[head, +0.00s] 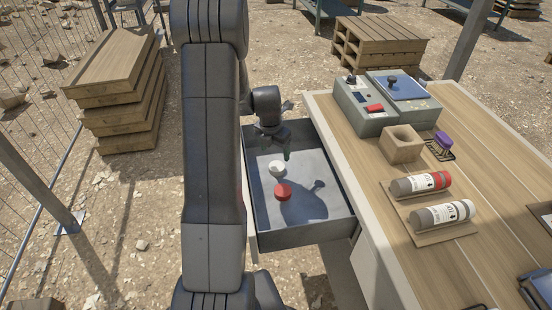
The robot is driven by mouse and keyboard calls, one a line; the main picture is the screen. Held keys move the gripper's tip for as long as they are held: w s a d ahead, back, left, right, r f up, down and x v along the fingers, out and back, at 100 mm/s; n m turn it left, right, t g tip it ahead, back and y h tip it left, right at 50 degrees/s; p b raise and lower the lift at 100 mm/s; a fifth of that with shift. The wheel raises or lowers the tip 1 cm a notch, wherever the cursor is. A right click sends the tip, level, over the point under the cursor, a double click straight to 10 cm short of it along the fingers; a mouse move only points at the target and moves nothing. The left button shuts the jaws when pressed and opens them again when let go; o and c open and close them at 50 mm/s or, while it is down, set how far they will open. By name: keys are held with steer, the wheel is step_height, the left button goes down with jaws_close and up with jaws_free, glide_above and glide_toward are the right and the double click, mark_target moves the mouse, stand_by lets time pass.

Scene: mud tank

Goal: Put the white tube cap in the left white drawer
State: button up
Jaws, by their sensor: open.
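A red cap (283,191) lies just in front of the white one.
On the table (485,250), a red-ended tube (420,184) and a white-ended tube (443,214) lie on a wooden rack. Behind them are a wooden block (401,144) with a hole, a purple item (443,139) and a grey device (366,106). Stacked boards (117,75) stand at left.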

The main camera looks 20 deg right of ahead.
steer(key=shift+s+a+r, duration=0.1)
steer(key=shift+a+r, duration=0.1)
steer(key=shift+r, duration=0.9)
steer(key=shift+s+a+r, duration=0.1)
steer(key=shift+a+r, duration=0.05)
steer(key=shift+r, duration=0.9)
